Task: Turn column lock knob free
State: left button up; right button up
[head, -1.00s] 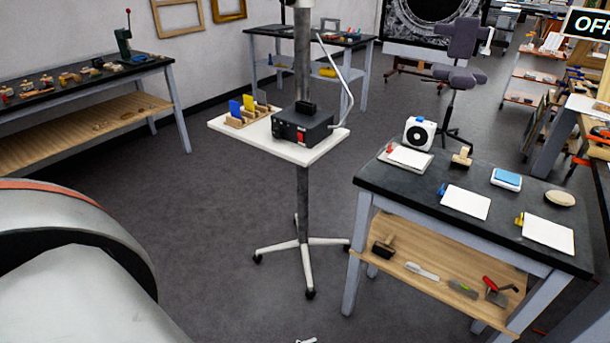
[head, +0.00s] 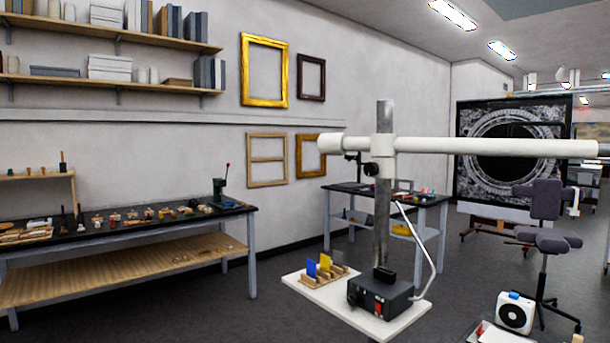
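A grey upright column (head: 382,215) rises from a white stand top (head: 400,325) in the head view. A white horizontal tube arm (head: 480,146) crosses it near its upper end, held by a white clamp block (head: 382,147). A dark round knob (head: 371,170) sits on the column just below the clamp block. Whether the knob is tight or loose cannot be seen. Neither of my grippers is in view, and nothing is touching the knob.
A black box (head: 380,295) with a red switch and a wooden rack (head: 323,275) with blue and yellow cards stand on the stand top. A long workbench (head: 130,225) is at left, another table (head: 385,200) behind, a chair (head: 545,240) at right. Grey floor shows between.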

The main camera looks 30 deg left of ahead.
aim_at(371, 169)
jog(key=u, duration=0.65)
jog(key=i+j, duration=0.4)
jog(key=i, duration=0.2)
jog(key=i+j+z, duration=0.1)
jog(key=i+j, duration=0.3)
jog(key=i, duration=0.2)
